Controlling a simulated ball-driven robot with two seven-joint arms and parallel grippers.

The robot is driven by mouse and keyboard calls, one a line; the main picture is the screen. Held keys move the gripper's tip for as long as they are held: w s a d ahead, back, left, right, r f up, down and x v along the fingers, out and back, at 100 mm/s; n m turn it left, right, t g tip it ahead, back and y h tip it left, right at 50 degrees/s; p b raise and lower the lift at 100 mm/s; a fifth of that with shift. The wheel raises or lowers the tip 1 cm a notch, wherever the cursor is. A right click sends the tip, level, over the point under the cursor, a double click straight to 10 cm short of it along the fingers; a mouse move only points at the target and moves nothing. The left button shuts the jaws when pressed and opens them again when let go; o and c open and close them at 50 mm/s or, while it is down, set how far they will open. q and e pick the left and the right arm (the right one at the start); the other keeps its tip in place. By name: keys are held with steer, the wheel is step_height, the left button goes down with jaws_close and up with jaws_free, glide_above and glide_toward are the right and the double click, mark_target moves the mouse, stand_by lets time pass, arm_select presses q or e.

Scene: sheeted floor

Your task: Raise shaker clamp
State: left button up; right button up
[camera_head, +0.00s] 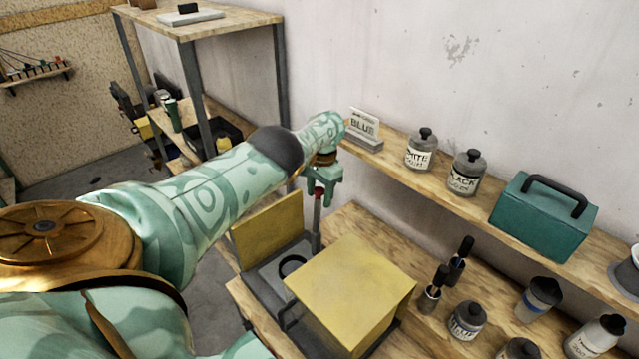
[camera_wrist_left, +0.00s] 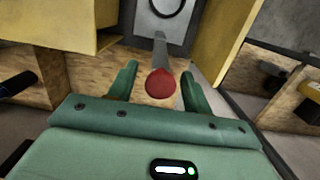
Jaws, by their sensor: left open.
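The shaker is a yellow box (camera_head: 350,290) on the wooden bench, with an open yellow door panel (camera_head: 268,228) at its left. Between them is a grey bay (camera_head: 265,280) with a black ring (camera_head: 291,266). The clamp is a grey upright lever (camera_head: 316,222) with a red knob (camera_head: 318,193). My left gripper (camera_head: 322,180) is at the top of the lever. In the left wrist view the red knob (camera_wrist_left: 160,84) lies between the two open teal fingers (camera_wrist_left: 158,78), with gaps on both sides. My right gripper is not in view.
A wall shelf holds a BLUE sign (camera_head: 364,124), two labelled jars (camera_head: 466,172) and a teal toolbox (camera_head: 543,215). Brushes (camera_head: 460,260) and several paint containers (camera_head: 467,320) stand on the bench to the right. A shelf rack (camera_head: 195,60) stands behind my arm.

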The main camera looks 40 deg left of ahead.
arm_select(q)
step_height(320, 180, up, 11)
steer(key=w+p, duration=0.1)
steer(key=p, duration=0.3)
steer(key=shift+w+f, duration=0.2)
steer(key=shift+w, duration=0.05)
